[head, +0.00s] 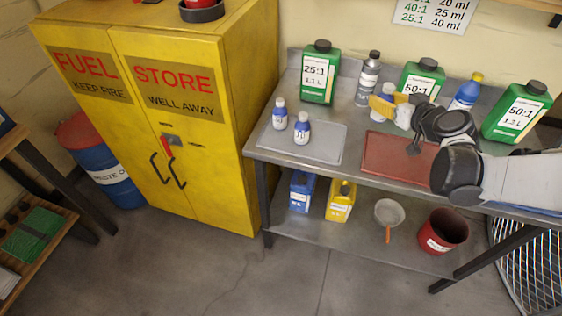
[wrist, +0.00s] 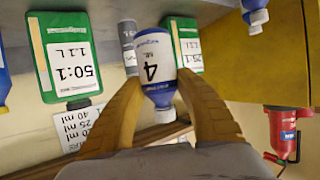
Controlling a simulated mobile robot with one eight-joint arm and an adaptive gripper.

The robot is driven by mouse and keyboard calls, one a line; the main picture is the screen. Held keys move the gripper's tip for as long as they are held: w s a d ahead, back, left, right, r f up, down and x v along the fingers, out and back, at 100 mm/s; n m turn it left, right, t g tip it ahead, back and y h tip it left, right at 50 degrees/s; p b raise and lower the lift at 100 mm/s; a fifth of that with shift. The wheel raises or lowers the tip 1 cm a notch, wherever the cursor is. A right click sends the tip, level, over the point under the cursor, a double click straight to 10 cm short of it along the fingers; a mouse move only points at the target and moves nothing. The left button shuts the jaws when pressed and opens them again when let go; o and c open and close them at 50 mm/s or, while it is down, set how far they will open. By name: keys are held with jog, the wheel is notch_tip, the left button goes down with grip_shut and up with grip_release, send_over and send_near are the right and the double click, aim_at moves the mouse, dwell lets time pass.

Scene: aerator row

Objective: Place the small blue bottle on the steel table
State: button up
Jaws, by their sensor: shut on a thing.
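My gripper (head: 385,106) has yellow fingers and is over the back of the steel table (head: 353,150) in the head view. In the wrist view its fingers (wrist: 160,88) are shut on the small blue bottle (wrist: 155,65), which has a white label with a "4". In the head view the fingers partly hide this bottle (head: 378,115). I cannot tell whether its base touches the table. Two similar small bottles (head: 279,113) (head: 302,128) stand upright on a grey tray (head: 325,150) at the table's left.
A red mat (head: 395,158) lies in front of my gripper. Green jugs (head: 320,72) (head: 518,111), a grey bottle (head: 368,78) and a blue bottle with a yellow cap (head: 467,91) line the back. A yellow cabinet (head: 190,120) stands left. The lower shelf holds a red bucket (head: 443,232).

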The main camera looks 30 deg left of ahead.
jog(key=shift+s+a+f+b, duration=0.35)
jog(key=shift+s+a+f, duration=0.25)
jog(key=shift+a+f, duration=0.25)
jog(key=a+f+b, duration=0.2)
jog(key=a+f, duration=0.1)
jog(key=a+f+b, duration=0.2)
jog(key=a+f, duration=0.2)
jog(key=a+f+b, duration=0.2)
jog(key=a+f, duration=0.1)
jog(key=f, duration=0.1)
jog(key=shift+s+a, duration=0.35)
jog(key=shift+s, duration=0.05)
jog(key=shift+r, duration=0.2)
jog(key=shift+f, duration=0.1)
jog(key=o, duration=1.1)
jog(key=shift+o, duration=0.2)
